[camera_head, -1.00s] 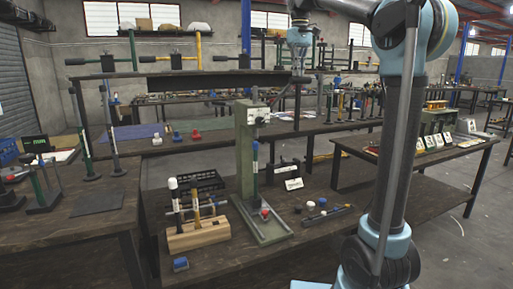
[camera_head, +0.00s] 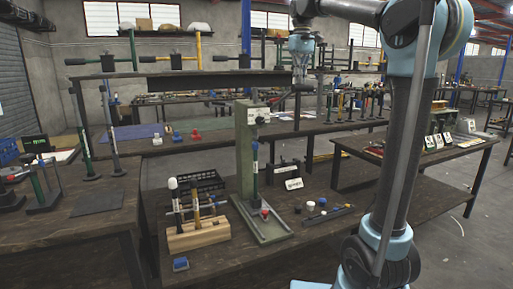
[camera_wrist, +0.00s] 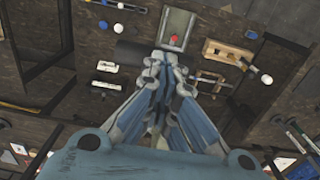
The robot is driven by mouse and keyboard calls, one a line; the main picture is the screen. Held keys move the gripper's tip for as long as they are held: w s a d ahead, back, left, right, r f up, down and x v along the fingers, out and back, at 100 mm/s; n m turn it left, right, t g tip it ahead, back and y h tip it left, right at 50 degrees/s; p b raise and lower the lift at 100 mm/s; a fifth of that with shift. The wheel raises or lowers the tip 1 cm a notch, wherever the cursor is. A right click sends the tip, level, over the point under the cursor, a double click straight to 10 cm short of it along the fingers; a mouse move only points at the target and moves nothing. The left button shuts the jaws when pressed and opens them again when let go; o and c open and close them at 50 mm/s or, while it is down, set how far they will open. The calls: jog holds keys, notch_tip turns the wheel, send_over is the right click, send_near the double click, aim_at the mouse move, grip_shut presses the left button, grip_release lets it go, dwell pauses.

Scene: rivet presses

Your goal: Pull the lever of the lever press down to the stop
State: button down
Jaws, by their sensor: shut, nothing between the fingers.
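The lever press has a grey-green column (camera_head: 245,155) and a flat base (camera_head: 262,222) on the front bench. Its lever slants up to the right from the press head to a dark grip (camera_head: 300,88). My gripper (camera_head: 301,80) is at the raised outer end of the lever, pointing down. In the wrist view the gripper (camera_wrist: 166,66) is shut and empty, with its fingertips beside or over a dark cylinder (camera_wrist: 133,52) that looks like the lever grip. Contact between them cannot be told. A red piece (camera_wrist: 173,38) shows on the press base beyond the fingertips.
A wooden rack (camera_head: 196,233) with upright tools stands left of the press base. A black tray (camera_head: 195,185) is behind it. Small caps (camera_head: 322,202) and a sign (camera_head: 293,184) lie to the right. A shelf bench (camera_head: 215,77) crosses behind the press.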

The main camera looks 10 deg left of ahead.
jog(key=shift+s+f, duration=0.1)
jog(key=shift+f, duration=0.05)
jog(key=shift+s+d+f, duration=0.2)
jog(key=shift+s+f, duration=0.05)
jog(key=shift+f, duration=0.4)
jog(key=shift+s+d+f, duration=0.15)
jog(key=shift+s+f, duration=0.05)
jog(key=shift+f, duration=0.45)
jog(key=f, duration=0.2)
jog(key=s+f, duration=0.1)
jog(key=shift+d, duration=0.3)
jog(key=shift+f, duration=0.1)
dwell(0.6)
jog(key=shift+s+d+f, duration=0.1)
jog(key=shift+s+f, duration=0.05)
jog(key=shift+f, duration=0.6)
jog(key=shift+s+d+f, duration=0.1)
jog(key=shift+f, duration=0.8)
